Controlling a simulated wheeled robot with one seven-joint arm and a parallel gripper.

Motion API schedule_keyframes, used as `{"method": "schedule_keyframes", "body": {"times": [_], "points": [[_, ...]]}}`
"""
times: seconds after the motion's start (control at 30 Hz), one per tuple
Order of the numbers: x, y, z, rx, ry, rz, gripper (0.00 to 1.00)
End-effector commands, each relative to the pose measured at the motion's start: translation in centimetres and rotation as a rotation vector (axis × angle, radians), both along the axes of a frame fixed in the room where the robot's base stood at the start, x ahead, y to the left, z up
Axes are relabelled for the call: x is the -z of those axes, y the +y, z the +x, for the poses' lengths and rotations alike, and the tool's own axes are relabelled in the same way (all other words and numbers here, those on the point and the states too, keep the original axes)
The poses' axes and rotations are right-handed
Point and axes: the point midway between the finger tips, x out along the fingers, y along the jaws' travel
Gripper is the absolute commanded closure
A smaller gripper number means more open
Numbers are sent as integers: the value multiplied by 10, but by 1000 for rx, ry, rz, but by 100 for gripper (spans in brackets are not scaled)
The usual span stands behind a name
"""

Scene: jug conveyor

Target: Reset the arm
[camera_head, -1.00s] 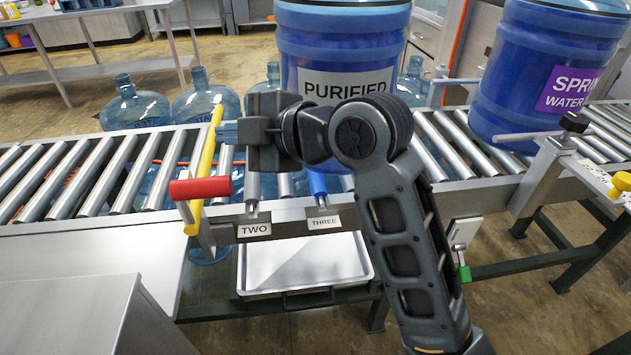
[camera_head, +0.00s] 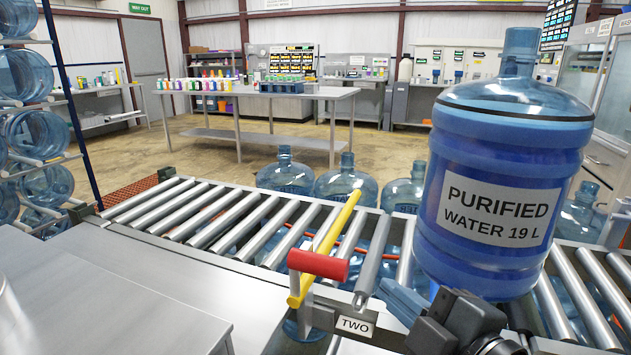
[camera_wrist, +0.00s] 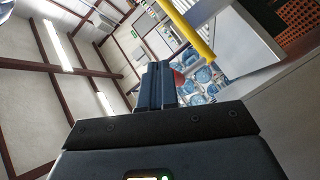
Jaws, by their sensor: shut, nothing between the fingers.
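My gripper (camera_head: 402,300) shows at the lower right of the head view, its blue-grey fingers together and empty. It is low in front of the conveyor, below a large blue jug labelled PURIFIED WATER 19 L (camera_head: 497,205), and right of the TWO label (camera_head: 355,326). I cannot tell whether the fingers touch anything. In the wrist view my gripper (camera_wrist: 160,72) points up the picture with its fingers closed. Most of my arm is outside the head view.
The roller conveyor (camera_head: 190,212) crosses the head view. A yellow bar (camera_head: 325,248) with a red handle (camera_head: 318,264) stands left of my gripper. Several clear jugs (camera_head: 340,180) stand behind the conveyor. A bare metal counter (camera_head: 130,285) lies at front left.

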Motion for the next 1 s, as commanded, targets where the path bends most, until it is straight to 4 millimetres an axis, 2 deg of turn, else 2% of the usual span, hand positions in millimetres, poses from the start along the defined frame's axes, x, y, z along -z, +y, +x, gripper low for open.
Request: {"method": "schedule_keyframes", "body": {"times": [0.03, 0.2, 0.37, 0.5, 0.73, 1.0], "points": [[13, -5, -10, 31, 34, 42, 100], [52, -26, -50, 160, 125, 227, 100], [81, -45, -95, 274, 187, 385, 100], [98, -60, -139, 363, 227, 514, 100], [110, -80, -216, 481, 273, 705, 100], [98, -94, -300, 559, 309, 902, 100]]}}
